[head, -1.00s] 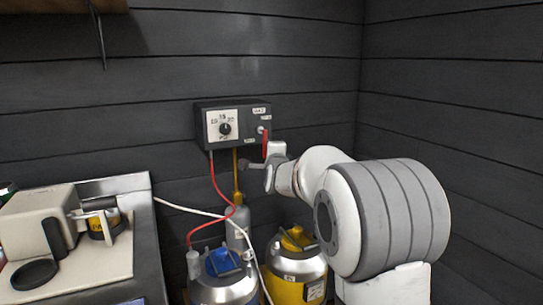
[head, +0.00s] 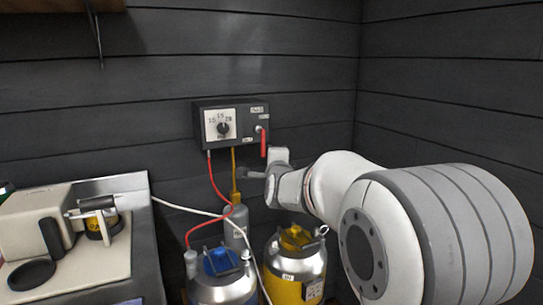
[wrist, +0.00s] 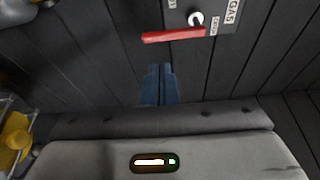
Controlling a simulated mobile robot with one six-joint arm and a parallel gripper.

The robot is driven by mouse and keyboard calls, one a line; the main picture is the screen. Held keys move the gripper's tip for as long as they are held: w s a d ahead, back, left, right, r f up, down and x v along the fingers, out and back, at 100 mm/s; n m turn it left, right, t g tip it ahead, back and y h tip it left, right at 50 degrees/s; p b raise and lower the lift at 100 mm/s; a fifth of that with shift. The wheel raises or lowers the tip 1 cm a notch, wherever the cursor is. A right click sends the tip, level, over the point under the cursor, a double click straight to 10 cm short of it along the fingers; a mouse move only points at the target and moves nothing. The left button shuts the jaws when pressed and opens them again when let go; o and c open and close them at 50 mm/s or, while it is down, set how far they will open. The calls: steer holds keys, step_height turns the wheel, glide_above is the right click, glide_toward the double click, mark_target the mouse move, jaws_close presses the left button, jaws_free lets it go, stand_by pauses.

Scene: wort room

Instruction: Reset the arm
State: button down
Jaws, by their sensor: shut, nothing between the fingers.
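My gripper (head: 246,173) is in front of the dark wall, a little below the gas control box (head: 230,121). Its narrow fingers are together and empty; they also show in the wrist view (wrist: 158,85). The box has a white dial plate with a black knob and a red lever (head: 263,142) hanging straight down at its right side. The lever also shows in the wrist view (wrist: 174,35), beyond the fingertips and apart from them.
A keg with a blue top (head: 222,275) and a keg with a yellow top (head: 295,262) stand below my arm. A red hose (head: 216,185) and a white hose run near them. A counter (head: 100,285) with a coffee-machine-like appliance (head: 38,225) is at left.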

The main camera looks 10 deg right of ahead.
steer(key=shift+s+a, duration=0.15)
steer(key=shift+s, duration=0.45)
steer(key=s+a+n+g+y+p, duration=0.1)
steer(key=s+n+g+p, duration=0.6)
steer(key=s, duration=1.1)
steer(key=s+n+g+p, duration=0.8)
steer(key=s+n+p, duration=0.4)
steer(key=s, duration=0.7)
steer(key=shift+a+n+y+p, duration=0.35)
steer(key=shift+n+y+p, duration=0.05)
steer(key=shift+p, duration=0.8)
steer(key=shift+r, duration=0.1)
